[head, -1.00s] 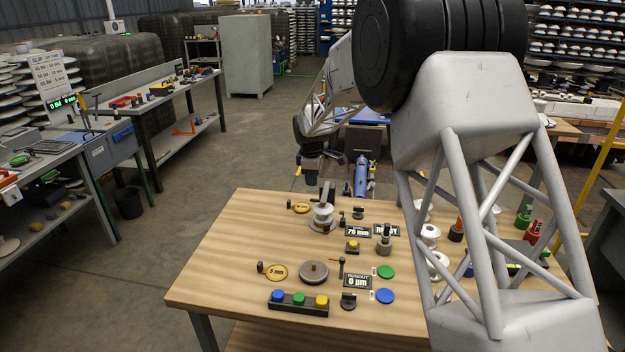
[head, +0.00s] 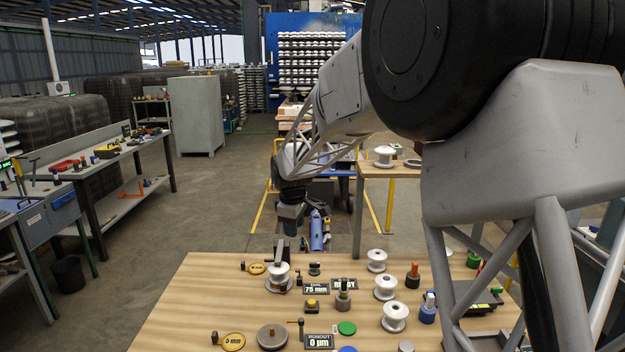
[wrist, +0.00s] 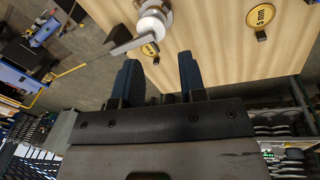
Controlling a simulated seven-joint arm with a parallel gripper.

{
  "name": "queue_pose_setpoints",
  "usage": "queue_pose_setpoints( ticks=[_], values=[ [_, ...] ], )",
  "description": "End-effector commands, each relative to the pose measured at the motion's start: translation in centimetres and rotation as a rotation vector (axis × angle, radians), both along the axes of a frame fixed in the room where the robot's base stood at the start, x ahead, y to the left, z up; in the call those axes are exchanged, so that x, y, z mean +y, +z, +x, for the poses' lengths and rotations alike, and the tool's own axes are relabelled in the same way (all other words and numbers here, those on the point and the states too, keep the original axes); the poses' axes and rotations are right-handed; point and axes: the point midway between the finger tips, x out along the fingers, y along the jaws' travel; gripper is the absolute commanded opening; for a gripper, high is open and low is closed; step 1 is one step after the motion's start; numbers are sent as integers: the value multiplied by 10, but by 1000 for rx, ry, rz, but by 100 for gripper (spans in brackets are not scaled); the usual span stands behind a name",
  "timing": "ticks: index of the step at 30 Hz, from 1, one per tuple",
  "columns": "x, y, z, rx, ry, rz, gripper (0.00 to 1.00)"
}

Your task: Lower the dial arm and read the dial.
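A white insulator spool (head: 279,272) sits on a round grey base at the table's far left. A dark upright bar (head: 279,250) rises beside it; in the wrist view a long grey bar (wrist: 137,41) reaches out from the spool (wrist: 152,22). I cannot tell for certain whether this is the dial arm. A small display (head: 316,288) reads 75 mm, and a runout display (head: 319,342) reads 0 µm. My gripper (head: 290,230) hangs above the far edge, near the upright bar. In the wrist view my gripper (wrist: 159,75) is open and empty, apart from the bar.
A yellow disc (head: 256,268) lies left of the spool and a 5 mm disc (head: 232,342) nearer the front. The table's left part is clear.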

Motion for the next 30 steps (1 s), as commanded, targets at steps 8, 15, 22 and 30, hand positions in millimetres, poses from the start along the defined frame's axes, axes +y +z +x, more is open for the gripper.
queue_pose_setpoints(
  ticks=[8, 15, 22, 30],
  values=[
    [-51, 37, -59, -8, -169, 31, 38],
    [-90, 61, -114, -14, -316, 58, 38],
    [-125, 77, -169, -21, -456, 84, 38],
    [-160, 87, -236, -29, -621, 115, 38]
  ],
)
